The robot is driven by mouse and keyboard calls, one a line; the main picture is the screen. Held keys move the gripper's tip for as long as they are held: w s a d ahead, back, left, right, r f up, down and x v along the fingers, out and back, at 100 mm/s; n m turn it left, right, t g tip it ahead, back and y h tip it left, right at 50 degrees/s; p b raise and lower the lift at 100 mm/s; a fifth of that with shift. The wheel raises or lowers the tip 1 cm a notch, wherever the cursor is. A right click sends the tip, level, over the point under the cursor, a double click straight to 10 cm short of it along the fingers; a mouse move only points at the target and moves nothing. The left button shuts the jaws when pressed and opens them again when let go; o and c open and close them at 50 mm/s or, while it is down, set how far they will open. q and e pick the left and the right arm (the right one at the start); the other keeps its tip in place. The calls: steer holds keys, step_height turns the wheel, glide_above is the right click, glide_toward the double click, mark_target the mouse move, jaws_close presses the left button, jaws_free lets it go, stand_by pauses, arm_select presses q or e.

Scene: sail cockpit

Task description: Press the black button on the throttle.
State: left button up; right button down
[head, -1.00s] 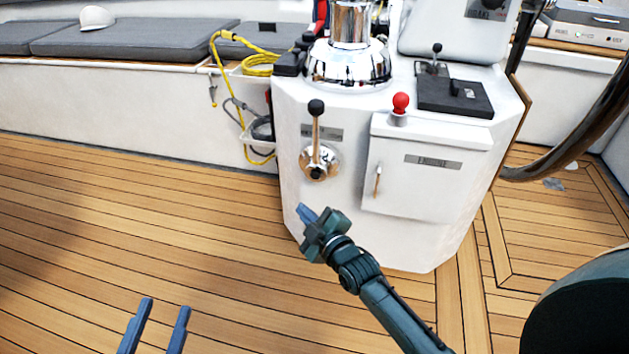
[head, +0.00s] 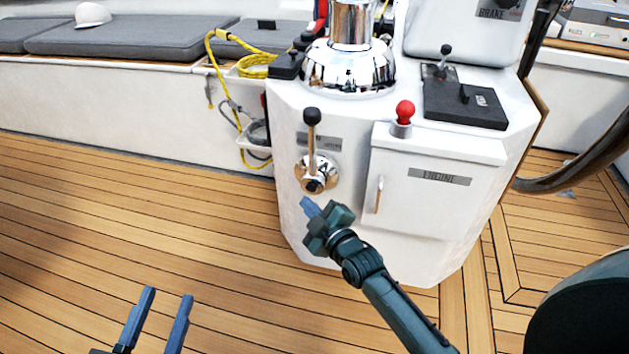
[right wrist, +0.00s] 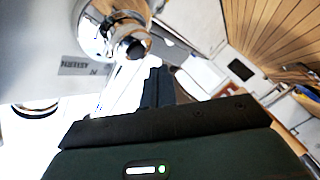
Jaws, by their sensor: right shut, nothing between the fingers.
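The throttle has a round chrome hub (head: 326,172) on the front of the white pedestal, with an upright lever topped by a black knob (head: 312,116). The black button (head: 313,186) sits low on the hub. Hub and button (right wrist: 134,48) also show in the right wrist view. My right gripper (head: 306,204) is shut and empty, its tip just below the button in the head view; the gap in depth is hard to judge. Its closed fingers (right wrist: 158,86) point toward the hub in the right wrist view. My left gripper (head: 168,292) is open and empty over the deck at lower left.
Right of the throttle is a locker door marked ENGINE (head: 430,200) with a metal handle. Above it are a red-knobbed lever (head: 404,113) and a black control panel (head: 465,105). A yellow rope (head: 256,67) hangs at left. The wooden deck (head: 110,220) is clear.

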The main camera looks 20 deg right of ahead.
mark_target(311, 187)
arm_select(q)
steer(key=shift+w+d+r, duration=0.15)
steer(key=shift+w+d, duration=0.05)
steer(key=shift+w, duration=0.15)
arm_select(e)
steer(key=shift+w+d, duration=0.4)
steer(key=shift+w, duration=0.25)
arm_select(q)
steer(key=shift+f, duration=0.35)
steer(key=shift+a+r, duration=0.1)
steer(key=shift+r, duration=0.15)
steer(key=shift+f, duration=0.15)
stand_by(0.4)
arm_select(e)
steer(key=shift+w, duration=0.1)
steer(key=shift+w+d, duration=0.2)
steer(key=shift+w, duration=0.05)
